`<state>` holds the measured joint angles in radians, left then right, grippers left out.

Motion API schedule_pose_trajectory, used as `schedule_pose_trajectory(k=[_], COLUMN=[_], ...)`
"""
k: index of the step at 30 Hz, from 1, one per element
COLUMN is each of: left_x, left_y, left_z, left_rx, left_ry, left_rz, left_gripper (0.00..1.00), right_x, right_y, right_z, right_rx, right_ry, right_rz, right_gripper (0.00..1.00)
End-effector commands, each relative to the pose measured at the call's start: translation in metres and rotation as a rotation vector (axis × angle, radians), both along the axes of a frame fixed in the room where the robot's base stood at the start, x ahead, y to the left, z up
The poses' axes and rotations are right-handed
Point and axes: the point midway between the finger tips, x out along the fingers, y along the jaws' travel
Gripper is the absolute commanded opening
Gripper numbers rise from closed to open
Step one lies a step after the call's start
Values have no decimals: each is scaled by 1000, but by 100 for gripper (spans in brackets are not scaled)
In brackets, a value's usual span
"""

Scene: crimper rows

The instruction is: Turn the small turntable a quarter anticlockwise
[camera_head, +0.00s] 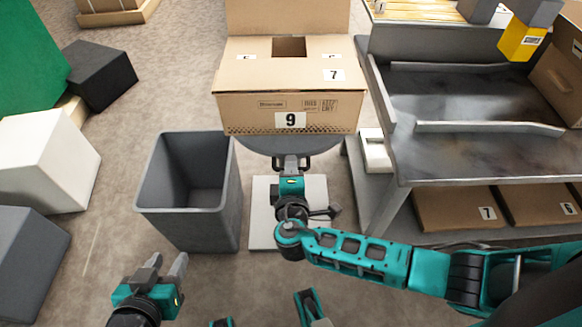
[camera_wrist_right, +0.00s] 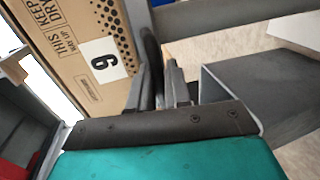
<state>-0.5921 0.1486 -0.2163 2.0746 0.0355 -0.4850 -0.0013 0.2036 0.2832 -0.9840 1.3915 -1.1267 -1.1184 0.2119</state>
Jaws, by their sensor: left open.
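The small turntable is a grey round disc (camera_head: 252,143) at the centre of the head view. A cardboard box (camera_head: 250,112) marked 9 covers most of it; its 9 label also shows in the wrist view (camera_wrist_right: 105,60). A dark handle (camera_head: 306,163) sticks out at the turntable's near edge. My right gripper (camera_head: 290,164) is at this handle, in front of the box. In the right wrist view, the right gripper's fingers (camera_wrist_right: 160,88) lie close on both sides of a dark bar and appear shut on it. My left gripper (camera_head: 170,272) is open and empty at lower left.
A grey open bin (camera_head: 151,188) stands left of the turntable. A grey metal bench (camera_head: 395,155) with boxes on its lower shelf stands close on the right. White and dark blocks (camera_head: 45,160) stand at far left. The floor between bin and blocks is clear.

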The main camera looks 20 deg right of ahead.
Motion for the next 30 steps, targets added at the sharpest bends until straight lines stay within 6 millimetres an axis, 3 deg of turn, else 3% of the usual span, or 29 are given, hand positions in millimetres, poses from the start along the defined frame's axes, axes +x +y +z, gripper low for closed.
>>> schedule_pose_trajectory(k=[17, 23, 30], left_x=[0, 1, -1], left_y=[-1, 0, 1], left_z=[1, 4, -12], left_rx=[-3, 0, 6], left_ry=[-1, -4, 4], left_rz=[2, 1, -4], left_gripper=[43, 43, 43], right_x=[0, -5, -7], right_y=[-4, -29, -64], right_z=[-1, -1, -4], right_rx=[-2, -5, -5], right_ry=[1, 0, -1], right_rz=[11, 117, 280], right_gripper=[0, 0, 0])
